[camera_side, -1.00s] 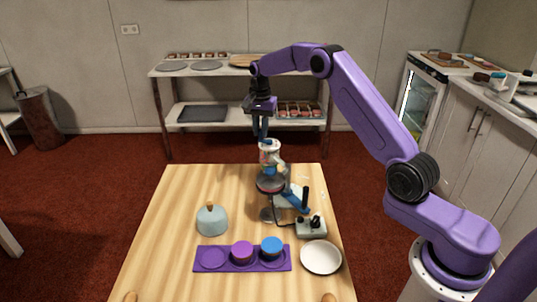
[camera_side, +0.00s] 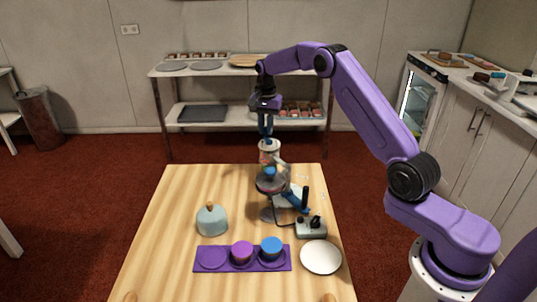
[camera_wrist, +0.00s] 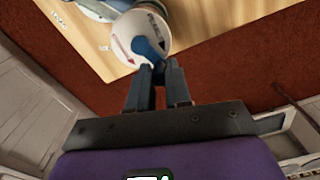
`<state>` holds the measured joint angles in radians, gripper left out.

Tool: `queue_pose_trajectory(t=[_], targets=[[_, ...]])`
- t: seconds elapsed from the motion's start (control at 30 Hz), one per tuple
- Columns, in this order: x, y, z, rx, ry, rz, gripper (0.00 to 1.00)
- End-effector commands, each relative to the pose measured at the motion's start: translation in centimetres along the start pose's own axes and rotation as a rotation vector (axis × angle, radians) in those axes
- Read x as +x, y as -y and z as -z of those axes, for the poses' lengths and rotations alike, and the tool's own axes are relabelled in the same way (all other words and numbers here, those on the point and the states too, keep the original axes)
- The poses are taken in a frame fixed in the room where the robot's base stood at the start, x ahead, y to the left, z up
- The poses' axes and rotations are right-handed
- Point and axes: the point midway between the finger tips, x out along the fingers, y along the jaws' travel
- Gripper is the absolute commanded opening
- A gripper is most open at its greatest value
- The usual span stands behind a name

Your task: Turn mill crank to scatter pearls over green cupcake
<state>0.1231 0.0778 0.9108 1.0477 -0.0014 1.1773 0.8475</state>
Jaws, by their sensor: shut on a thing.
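The mill (camera_side: 269,147) stands upright above the round turntable (camera_side: 272,187) in the side view. Its white round top with lettering shows in the wrist view (camera_wrist: 124,30). A blue crank (camera_wrist: 150,50) lies across that top. My gripper (camera_wrist: 158,66) is shut on the crank's end, at the rim of the top. In the side view my gripper (camera_side: 267,137) points straight down onto the mill. I cannot make out a green cupcake; the small things around the turntable are partly hidden and too small to tell.
A purple tray (camera_side: 284,265) in front holds a purple cupcake (camera_side: 242,250) and a blue cupcake (camera_side: 272,246); its left place is empty. A pale dome (camera_side: 212,221) stands left, a white plate (camera_side: 321,257) right. A control box with a lever (camera_side: 311,228) sits beside the turntable. The table's left side is clear.

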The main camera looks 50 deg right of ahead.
Motion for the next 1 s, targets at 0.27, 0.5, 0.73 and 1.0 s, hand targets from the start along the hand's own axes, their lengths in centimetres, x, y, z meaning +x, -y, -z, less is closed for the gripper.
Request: queue_pose_trajectory(t=[0.27,0.5,0.73,1.0], targets=[[0.3,-0.6,-0.2,-0.003,0.015,-0.013,0.00],[0.2,-0.9,-0.2,-0.004,0.016,-0.012,0.00],[0.2,-1.8,-0.1,-0.004,0.016,-0.011,0.00],[0.2,-1.7,-0.1,-0.005,0.014,-0.009,0.45]])
